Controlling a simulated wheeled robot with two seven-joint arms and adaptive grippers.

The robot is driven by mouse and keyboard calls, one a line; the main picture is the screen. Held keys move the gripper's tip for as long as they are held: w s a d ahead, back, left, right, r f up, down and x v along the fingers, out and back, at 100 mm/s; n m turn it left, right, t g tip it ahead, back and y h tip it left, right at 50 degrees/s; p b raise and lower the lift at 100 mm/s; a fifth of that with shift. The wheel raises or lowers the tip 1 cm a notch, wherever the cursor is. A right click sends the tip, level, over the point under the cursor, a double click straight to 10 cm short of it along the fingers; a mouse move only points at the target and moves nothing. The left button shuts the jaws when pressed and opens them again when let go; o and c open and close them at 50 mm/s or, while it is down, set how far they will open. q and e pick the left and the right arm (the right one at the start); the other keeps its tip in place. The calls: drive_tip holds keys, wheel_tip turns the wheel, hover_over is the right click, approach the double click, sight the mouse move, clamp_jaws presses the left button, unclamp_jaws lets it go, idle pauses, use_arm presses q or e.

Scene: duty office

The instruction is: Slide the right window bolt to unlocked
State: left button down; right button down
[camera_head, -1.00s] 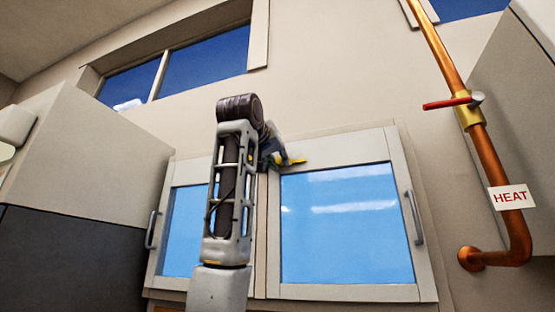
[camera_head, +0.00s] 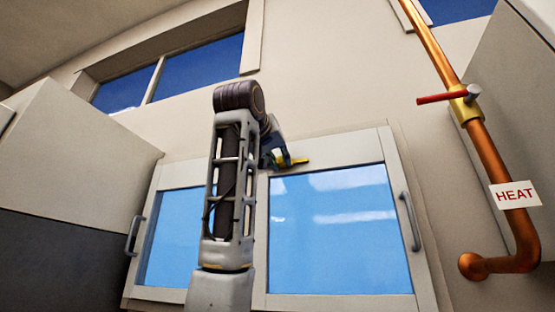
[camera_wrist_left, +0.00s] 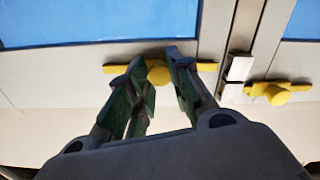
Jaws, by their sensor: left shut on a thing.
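The right window (camera_head: 340,235) fills the middle of the head view. Its yellow bolt (camera_head: 300,161) lies along the top frame near the inner corner. My left gripper (camera_head: 284,158) is at this bolt, partly hidden behind my wrist. In the left wrist view, which shows the windows upside down, my left gripper (camera_wrist_left: 158,80) is shut on the round knob of the right window bolt (camera_wrist_left: 204,67). The bar's end stands a little apart from a white keeper (camera_wrist_left: 240,69). The left window bolt (camera_wrist_left: 275,92) sits by its own keeper. My right gripper is not in view.
The left window (camera_head: 175,240) is partly covered by my arm. A copper pipe (camera_head: 490,165) with a red valve lever (camera_head: 441,98) and a HEAT tag (camera_head: 514,195) runs down the right. Cabinets stand at both sides.

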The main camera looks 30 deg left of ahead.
use_arm(q)
drive_tip(key=c, duration=1.6)
unclamp_jaws()
drive_tip(key=shift+d+f, duration=0.15)
drive_tip(key=o, duration=0.4)
drive_tip(key=shift+w+d, duration=0.1)
drive_tip(key=shift+d, duration=0.1)
drive_tip(key=shift+c, duration=0.2)
drive_tip(key=shift+s+a, duration=0.15)
drive_tip(key=shift+s, duration=0.1)
drive_tip(key=v, duration=1.1)
drive_tip(key=shift+s+d, duration=0.2)
